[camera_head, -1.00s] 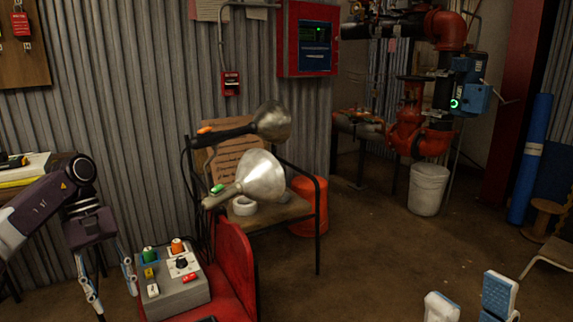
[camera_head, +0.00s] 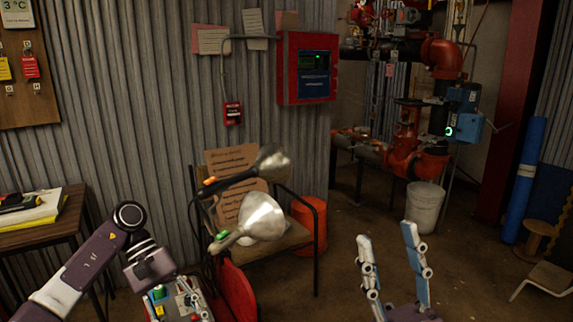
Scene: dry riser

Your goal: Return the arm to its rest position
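My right gripper (camera_head: 393,240) stands at the bottom, right of centre, with its two fingers pointing up and apart. It is open, and nothing shows between the fingers. My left arm comes in from the lower left, and its gripper (camera_head: 172,298) points down in front of the grey control box (camera_head: 172,315). Its fingers look spread and empty, though the bottom edge and the box's clutter partly hide them. The box's green knob shows between them. I cannot tell whether the fingers touch the box.
Two clamp lamps, one dark (camera_head: 274,160) and one silver (camera_head: 262,218), stand by a red panel (camera_head: 236,290) and a chair-like frame (camera_head: 317,235). A side table (camera_head: 35,237) is at left. A white bucket (camera_head: 425,207) stands behind my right gripper. Open floor lies right of centre.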

